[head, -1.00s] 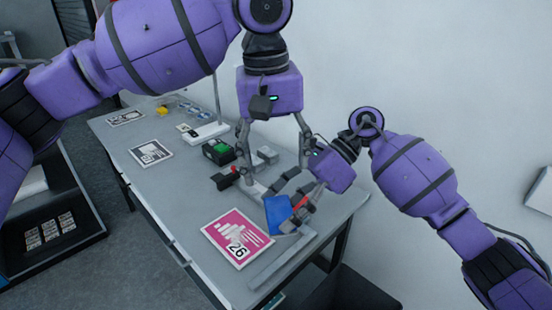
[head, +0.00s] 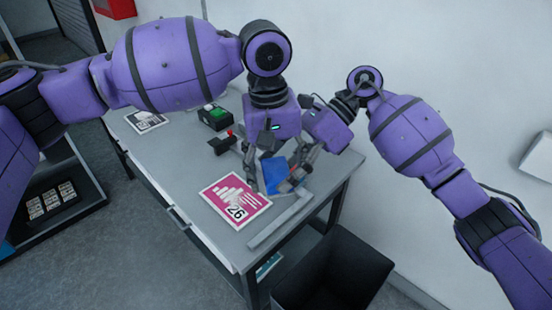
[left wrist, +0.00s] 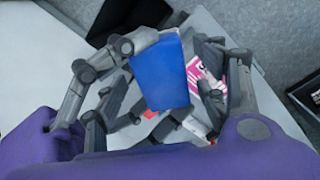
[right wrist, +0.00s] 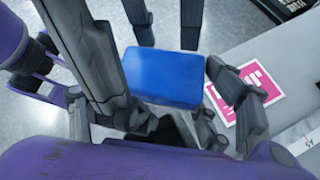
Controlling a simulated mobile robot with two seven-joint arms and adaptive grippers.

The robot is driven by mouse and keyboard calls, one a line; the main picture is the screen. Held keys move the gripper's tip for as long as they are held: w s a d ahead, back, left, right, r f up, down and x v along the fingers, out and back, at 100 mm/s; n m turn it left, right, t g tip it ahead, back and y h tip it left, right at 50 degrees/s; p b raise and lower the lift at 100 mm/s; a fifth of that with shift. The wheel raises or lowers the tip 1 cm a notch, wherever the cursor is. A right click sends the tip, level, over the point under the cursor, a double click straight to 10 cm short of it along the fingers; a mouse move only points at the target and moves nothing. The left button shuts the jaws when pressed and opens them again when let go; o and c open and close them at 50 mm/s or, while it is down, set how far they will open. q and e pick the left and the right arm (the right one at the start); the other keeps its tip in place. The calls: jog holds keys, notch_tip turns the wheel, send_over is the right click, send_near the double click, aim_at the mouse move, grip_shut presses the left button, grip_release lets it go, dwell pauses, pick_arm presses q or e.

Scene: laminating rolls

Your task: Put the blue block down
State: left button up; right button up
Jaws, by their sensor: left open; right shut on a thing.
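The blue block (head: 272,174) is above the near right part of the table, beside the pink card. My right gripper (head: 296,170) is shut on it from the right. My left gripper (head: 274,168) is open, with its fingers around the block from above. In the left wrist view the blue block (left wrist: 160,75) lies between the open left fingers; I cannot tell whether they touch it. The right wrist view shows the block (right wrist: 164,77) between the right fingers, with the left fingertips close behind it.
A pink card marked 26 (head: 235,200) lies on the grey table (head: 180,165). A grey bar (head: 279,219) lies along the table's near edge. A black and green device (head: 215,117) and a red-knobbed thing (head: 226,142) stand behind. A dark bin (head: 335,265) is below the table's edge.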

pick_arm(q)
jog(key=c, duration=1.1)
jog(key=shift+c, duration=1.4)
pick_arm(e)
jog(key=o, duration=1.3)
